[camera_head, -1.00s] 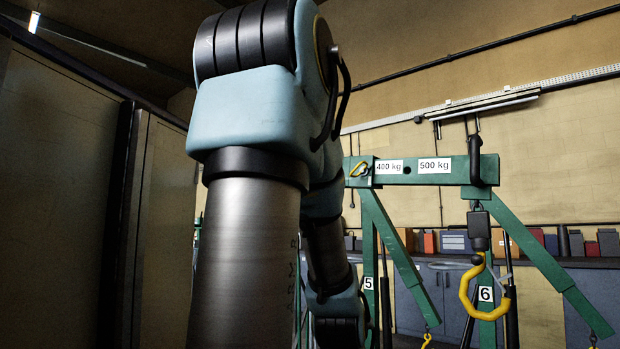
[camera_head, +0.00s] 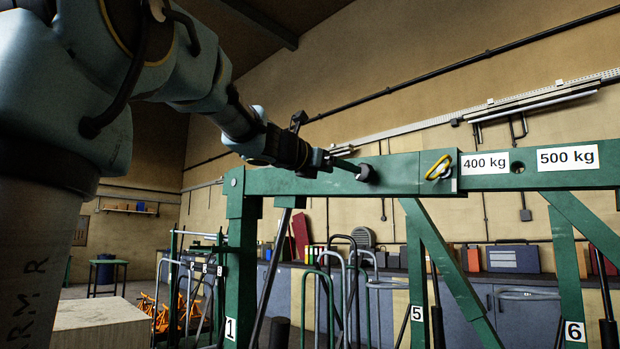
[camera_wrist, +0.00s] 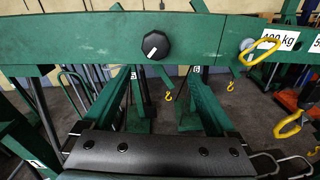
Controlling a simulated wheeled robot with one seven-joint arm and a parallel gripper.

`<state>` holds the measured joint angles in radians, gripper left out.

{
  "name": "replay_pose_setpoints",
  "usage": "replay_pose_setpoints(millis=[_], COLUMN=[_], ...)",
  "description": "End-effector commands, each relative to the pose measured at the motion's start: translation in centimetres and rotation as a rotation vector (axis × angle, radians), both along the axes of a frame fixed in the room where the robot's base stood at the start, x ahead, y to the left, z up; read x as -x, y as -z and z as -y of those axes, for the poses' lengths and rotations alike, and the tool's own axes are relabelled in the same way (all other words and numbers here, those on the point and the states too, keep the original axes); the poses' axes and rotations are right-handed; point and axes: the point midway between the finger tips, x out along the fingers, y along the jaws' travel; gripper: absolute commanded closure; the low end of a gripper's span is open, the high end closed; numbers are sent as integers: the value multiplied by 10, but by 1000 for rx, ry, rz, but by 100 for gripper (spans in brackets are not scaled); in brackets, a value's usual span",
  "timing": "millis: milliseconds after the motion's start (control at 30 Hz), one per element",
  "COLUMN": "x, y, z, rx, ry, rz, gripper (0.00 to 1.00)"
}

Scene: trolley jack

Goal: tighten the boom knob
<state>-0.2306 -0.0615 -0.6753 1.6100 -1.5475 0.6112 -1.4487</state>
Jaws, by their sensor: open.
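The boom knob is a black, round, many-sided knob (camera_head: 366,173) on the side of the green boom (camera_head: 400,172). In the wrist view the knob (camera_wrist: 155,45) faces the camera, with a white pointer line running toward its lower left. My gripper (camera_head: 342,163) comes in from the left in the head view, close to the knob. The dark palm of my gripper fills the bottom of the wrist view, and its two fingers (camera_wrist: 153,76) appear spread apart below the knob. Nothing is between them. I cannot tell the exact gap from fingertips to knob.
A yellow clip (camera_head: 438,167) hangs on the boom right of the knob, beside a 400 kg label (camera_head: 484,163). A green upright (camera_head: 241,265) stands below the boom's left end. In the wrist view a yellow hook (camera_wrist: 290,124) hangs at right.

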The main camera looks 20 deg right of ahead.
Motion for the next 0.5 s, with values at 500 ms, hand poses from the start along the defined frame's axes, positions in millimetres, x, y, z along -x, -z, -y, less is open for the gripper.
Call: replay_pose_setpoints(millis=[500], x=[-26], y=[-17], z=[60], rx=[47], ry=[15], rz=[-25], gripper=[8])
